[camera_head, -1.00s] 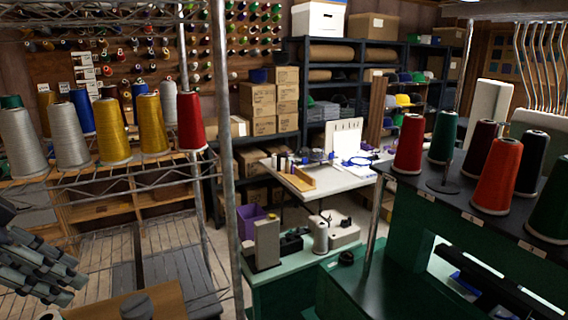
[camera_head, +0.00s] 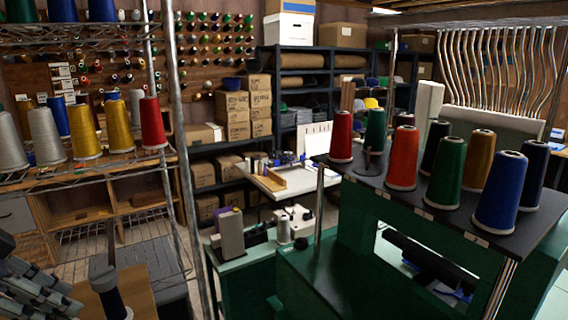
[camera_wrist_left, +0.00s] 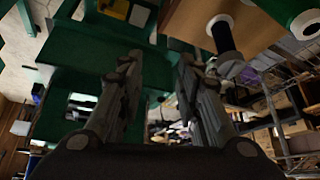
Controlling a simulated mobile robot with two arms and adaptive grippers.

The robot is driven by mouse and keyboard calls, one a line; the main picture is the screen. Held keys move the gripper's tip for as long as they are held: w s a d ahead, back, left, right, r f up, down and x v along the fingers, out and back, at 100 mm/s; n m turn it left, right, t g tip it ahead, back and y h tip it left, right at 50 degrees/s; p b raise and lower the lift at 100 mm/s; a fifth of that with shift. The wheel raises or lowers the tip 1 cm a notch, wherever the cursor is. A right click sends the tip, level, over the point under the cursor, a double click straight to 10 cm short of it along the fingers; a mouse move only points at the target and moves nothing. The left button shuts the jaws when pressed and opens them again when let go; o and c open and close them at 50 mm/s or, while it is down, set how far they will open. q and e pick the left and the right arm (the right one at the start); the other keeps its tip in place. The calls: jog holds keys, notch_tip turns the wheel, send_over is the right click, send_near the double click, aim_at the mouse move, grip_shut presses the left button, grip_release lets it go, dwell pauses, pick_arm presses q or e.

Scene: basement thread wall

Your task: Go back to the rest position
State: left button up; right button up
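My left gripper (camera_head: 40,292) is at the lower left edge of the head view, beside a wooden surface. In the left wrist view my left gripper (camera_wrist_left: 155,72) has its two fingers apart with nothing between them. A dark spool with a grey top (camera_head: 112,295) stands on the brown wooden surface (camera_head: 140,293) right of the gripper, apart from it. A dark spool (camera_wrist_left: 222,38) on a brown surface also shows in the wrist view, right of the fingers. My right gripper is in neither view.
A green machine stand (camera_head: 310,285) with several thread cones on its black top (camera_head: 375,178) fills the right. A wire rack (camera_head: 85,170) with more cones is at the left, its metal post (camera_head: 181,130) rising upright. A white table (camera_head: 300,178) stands farther back.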

pick_arm(q)
jog(key=d+f, duration=0.4)
jog(key=f, duration=0.6)
jog(key=s+d+f, duration=0.1)
jog(key=d+f, duration=0.2)
jog(key=f, duration=0.7)
jog(key=d+f, duration=0.4)
jog(key=f, duration=0.6)
jog(key=s+d+f+n+g+y, duration=0.1)
jog(key=s+f+n+y, duration=0.1)
jog(key=s+f+n, duration=0.3)
jog(key=s+f+n+y, duration=0.1)
jog(key=s+f, duration=0.2)
jog(key=s, duration=0.4)
notch_tip(320, 180, down, 26)
jog(key=g+b, duration=0.1)
jog(key=s+a+f+g+b, duration=0.1)
jog(key=s+a+f, duration=0.1)
jog(key=s+f, duration=1.6)
jog(key=shift+s+a+f+m+g+y, duration=0.15)
jog(key=shift+a+m+g+y, duration=0.15)
jog(key=shift+a+m+g, duration=0.1)
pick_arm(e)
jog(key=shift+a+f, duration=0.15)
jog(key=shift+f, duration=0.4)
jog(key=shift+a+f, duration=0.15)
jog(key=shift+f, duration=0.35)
